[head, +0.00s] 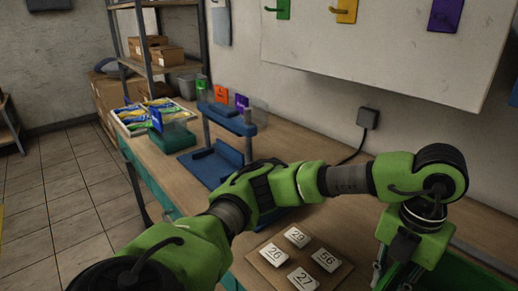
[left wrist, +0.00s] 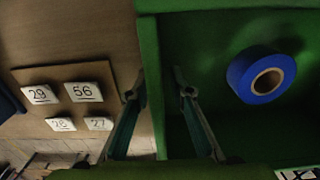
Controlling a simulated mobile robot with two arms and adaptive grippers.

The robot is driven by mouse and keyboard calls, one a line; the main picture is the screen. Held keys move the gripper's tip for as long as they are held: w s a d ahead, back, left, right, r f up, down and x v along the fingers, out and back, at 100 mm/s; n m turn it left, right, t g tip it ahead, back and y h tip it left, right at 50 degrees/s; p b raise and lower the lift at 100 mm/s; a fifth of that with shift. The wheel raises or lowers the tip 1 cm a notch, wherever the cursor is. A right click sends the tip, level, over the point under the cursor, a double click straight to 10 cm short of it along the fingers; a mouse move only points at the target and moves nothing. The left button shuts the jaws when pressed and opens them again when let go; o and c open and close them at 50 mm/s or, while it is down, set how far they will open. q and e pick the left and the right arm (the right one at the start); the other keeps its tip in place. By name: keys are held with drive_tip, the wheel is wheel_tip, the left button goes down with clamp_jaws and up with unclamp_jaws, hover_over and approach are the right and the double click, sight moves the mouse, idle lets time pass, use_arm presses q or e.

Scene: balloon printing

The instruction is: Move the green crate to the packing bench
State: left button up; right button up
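The green crate (head: 455,274) is at the lower right of the head view, partly cut off by the frame. In the left wrist view its wall (left wrist: 150,60) runs between my left gripper's fingers, and a blue tape roll (left wrist: 262,76) lies inside. My left gripper (head: 397,272) points down at the crate's near left side. Its fingers (left wrist: 158,95) are apart, one on each side of the wall, with visible gaps. My right gripper is not in view. I cannot tell which surface is the packing bench.
A wooden worktop (head: 330,215) runs along the wall. It holds a board with number tiles (head: 278,271), a blue stand (head: 228,120), a small dark green bin (head: 172,138) and a white tray (head: 133,127) of colourful packets. A shelf (head: 135,65) stands behind. Tiled floor (head: 60,180) is open at left.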

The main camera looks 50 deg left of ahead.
use_arm(q)
drive_tip(key=shift+r, duration=0.15)
wheel_tip(320, 180, up, 12)
drive_tip(key=shift+f, duration=0.25)
drive_tip(key=shift+r, duration=0.1)
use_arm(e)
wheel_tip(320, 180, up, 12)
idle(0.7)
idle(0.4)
